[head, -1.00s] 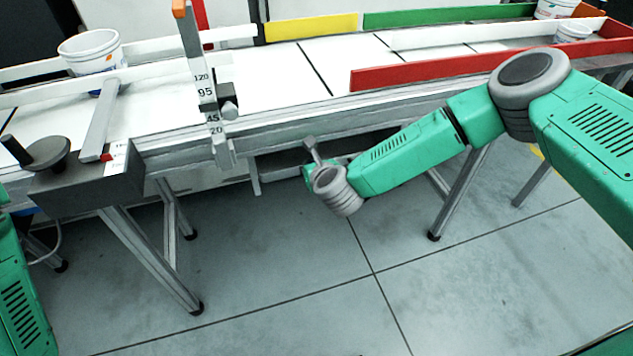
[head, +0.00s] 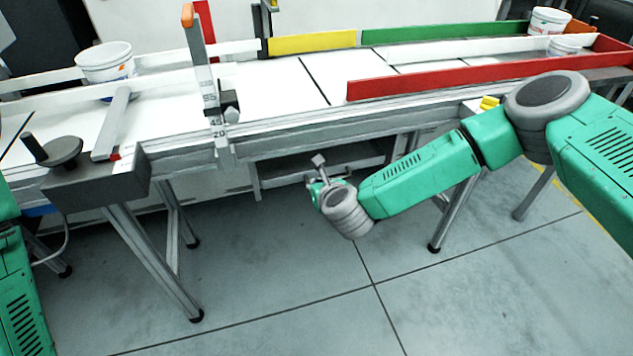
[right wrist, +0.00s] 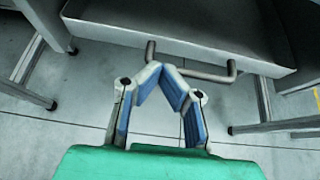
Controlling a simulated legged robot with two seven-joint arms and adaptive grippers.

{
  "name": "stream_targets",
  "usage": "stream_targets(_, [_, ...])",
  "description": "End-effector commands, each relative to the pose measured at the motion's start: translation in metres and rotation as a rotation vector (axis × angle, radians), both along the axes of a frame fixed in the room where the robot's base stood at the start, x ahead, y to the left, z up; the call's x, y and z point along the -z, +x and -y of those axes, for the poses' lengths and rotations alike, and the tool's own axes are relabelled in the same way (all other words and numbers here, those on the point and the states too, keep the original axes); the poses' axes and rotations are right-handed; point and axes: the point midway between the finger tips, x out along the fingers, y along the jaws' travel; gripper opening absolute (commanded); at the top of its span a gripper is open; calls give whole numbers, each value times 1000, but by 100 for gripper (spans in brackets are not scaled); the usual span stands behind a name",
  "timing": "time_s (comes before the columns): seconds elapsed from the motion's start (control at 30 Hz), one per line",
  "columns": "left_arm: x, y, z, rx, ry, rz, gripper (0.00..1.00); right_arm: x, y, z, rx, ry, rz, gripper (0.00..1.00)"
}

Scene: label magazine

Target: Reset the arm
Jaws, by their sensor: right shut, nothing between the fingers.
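My right arm reaches in from the right in the head view, in front of the conveyor table. Its gripper (head: 316,184) hangs below the table's front edge, small and partly hidden behind the wrist. In the right wrist view the gripper (right wrist: 161,68) shows two blue-padded fingers whose tips come together. Nothing is between them. A grey bar handle (right wrist: 190,64) on a grey tray or drawer front (right wrist: 190,28) lies beyond the fingertips; contact cannot be told. Only part of my left arm shows at the left edge of the head view; its gripper is out of frame.
The white conveyor table (head: 283,82) has a red rail (head: 480,73), a yellow rail (head: 312,42) and a green rail (head: 445,32). White buckets stand at the left (head: 106,65) and far right (head: 549,20). Metal legs (head: 455,210) stand below; the front floor is clear.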

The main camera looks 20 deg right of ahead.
Motion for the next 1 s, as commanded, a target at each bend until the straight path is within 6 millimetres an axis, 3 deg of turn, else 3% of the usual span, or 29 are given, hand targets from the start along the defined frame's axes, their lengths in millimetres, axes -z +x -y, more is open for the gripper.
stream_targets(0.4, [-17, 0, 0, 0, 0, -1, 93, -34, -57, 3, -1, 0, -1, 0])
stream_targets(0.73, [-18, -1, 0, 0, 0, -1, 93, -36, -71, 0, -27, -24, -6, 0])
stream_targets(0.87, [-20, 0, 0, 0, 0, -1, 93, -21, -101, -22, -229, -186, -43, 0])
stream_targets(1.0, [-23, 0, 0, 0, 0, -1, 93, 12, -167, -46, -673, -544, -86, 0])
